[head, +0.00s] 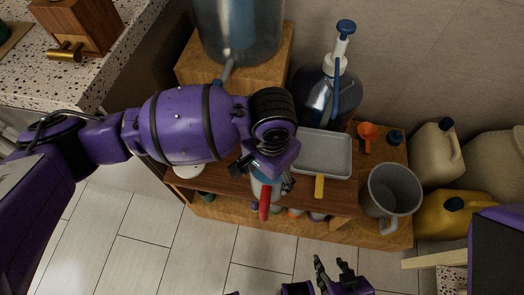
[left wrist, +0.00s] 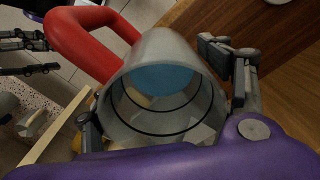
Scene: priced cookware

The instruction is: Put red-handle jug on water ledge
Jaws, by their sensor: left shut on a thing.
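The red-handle jug is a grey cylinder with a red handle (head: 264,203), seen mouth-on in the left wrist view (left wrist: 150,62). Something light blue shows inside it. My left gripper (head: 272,180) is shut on the jug, with a finger on each side in the left wrist view (left wrist: 165,105). The jug is over the front part of a brown wooden ledge (head: 335,197) below the water dispenser (head: 238,30). I cannot tell whether it touches the ledge. The arm hides most of the jug in the head view. My right gripper (head: 335,272) is open and empty above the floor.
A grey tray with a yellow handle (head: 323,150) lies right of the jug. A large grey jug (head: 393,190), an orange scoop (head: 367,132) and a pump bottle (head: 326,92) stand nearby. Jerrycans (head: 435,153) stand at right. Several small items sit on the lower shelf.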

